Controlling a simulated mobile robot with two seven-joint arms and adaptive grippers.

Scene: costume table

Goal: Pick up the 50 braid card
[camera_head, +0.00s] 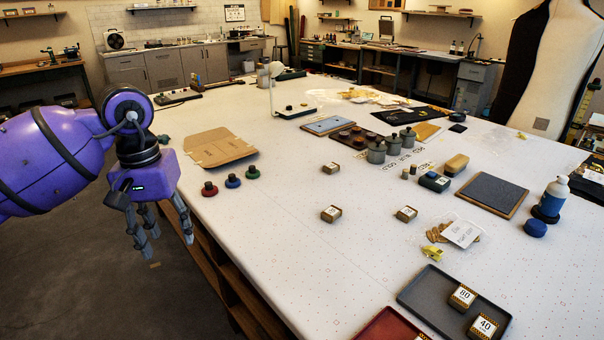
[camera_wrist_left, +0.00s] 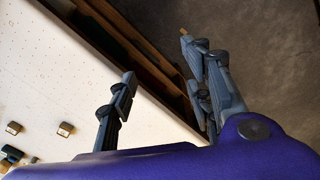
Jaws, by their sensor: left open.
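Small brown braid cards with white labels lie apart on the white table: one (camera_head: 331,168) near the middle, one (camera_head: 331,213) nearer me, and one (camera_head: 406,213) to its right. Their numbers are too small to read, so I cannot tell which is the 50. Two more cards, marked 80 (camera_head: 462,296) and 40 (camera_head: 484,326), lie in a dark grey tray (camera_head: 418,290). My left gripper (camera_head: 165,243) is open and empty, pointing down beside the table's left edge, well left of the cards. It also shows in the left wrist view (camera_wrist_left: 165,90). My right gripper is out of view.
Red (camera_head: 209,189), blue (camera_head: 232,181) and green (camera_head: 252,173) knobbed pieces stand near the left edge. A cardboard piece (camera_head: 218,148) lies behind them. A red tray (camera_head: 392,327) is at the front. The table's left-middle surface is clear.

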